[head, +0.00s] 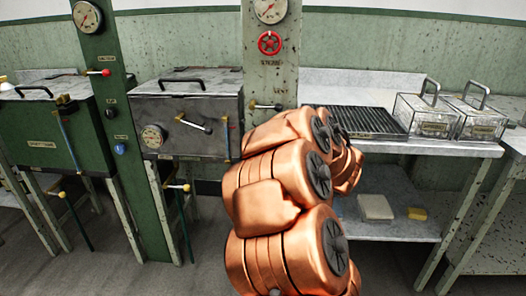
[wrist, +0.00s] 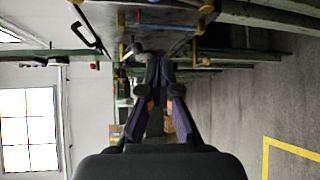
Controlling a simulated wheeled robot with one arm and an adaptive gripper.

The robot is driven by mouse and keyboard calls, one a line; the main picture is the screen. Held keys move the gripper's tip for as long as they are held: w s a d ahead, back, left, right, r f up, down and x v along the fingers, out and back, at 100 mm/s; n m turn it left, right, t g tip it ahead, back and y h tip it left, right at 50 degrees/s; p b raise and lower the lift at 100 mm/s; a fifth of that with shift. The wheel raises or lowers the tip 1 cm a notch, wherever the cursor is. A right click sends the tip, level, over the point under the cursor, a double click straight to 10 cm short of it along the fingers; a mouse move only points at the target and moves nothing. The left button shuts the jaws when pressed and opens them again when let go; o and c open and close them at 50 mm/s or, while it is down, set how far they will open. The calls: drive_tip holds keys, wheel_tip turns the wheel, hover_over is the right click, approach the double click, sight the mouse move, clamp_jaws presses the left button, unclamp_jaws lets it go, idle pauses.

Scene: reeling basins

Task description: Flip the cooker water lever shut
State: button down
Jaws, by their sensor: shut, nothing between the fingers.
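I cannot read the labels well enough to tell which lever is the cooker water lever. A short brass-ended lever (head: 265,106) sits on the grey post. Brass valves (head: 179,187) with pale tips are on pipes below the box. My gripper (wrist: 159,66) shows in the wrist view with its fingers together and nothing held. A grey rounded knob (wrist: 138,49) is just beyond its tips; contact is unclear. My copper arm hides the gripper in the head view.
A green box (head: 55,135) stands left of the green post (head: 110,130), which carries a red-knobbed lever (head: 103,72). A red handwheel (head: 269,43) is on the grey post. A bench (head: 440,146) with a ribbed tray (head: 355,121) and clear boxes stands right. Floor at left front is open.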

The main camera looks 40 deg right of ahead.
drive_tip(key=s+a+f+m+g+h, duration=0.1)
drive_tip(key=s+a+f+m+g, duration=0.2)
drive_tip(key=s+a+m+g, duration=0.25)
drive_tip(key=s+a+f+m+g+h, duration=0.1)
drive_tip(key=s+a+f+m+g, duration=0.25)
drive_tip(key=a+m, duration=0.4)
drive_tip(key=s+a+f+m+g+h, duration=0.1)
drive_tip(key=s+a+f+m+g, duration=0.3)
drive_tip(key=a, duration=0.4)
drive_tip(key=s+a+m+g+y, duration=0.1)
drive_tip(key=s+a+g+y, duration=0.3)
drive_tip(key=s+a, duration=1.1)
drive_tip(key=shift+s+a+f+m+g, duration=0.2)
drive_tip(key=shift+s+m+g, duration=0.2)
drive_tip(key=shift+s+g, duration=0.45)
drive_tip(key=shift+w, duration=0.2)
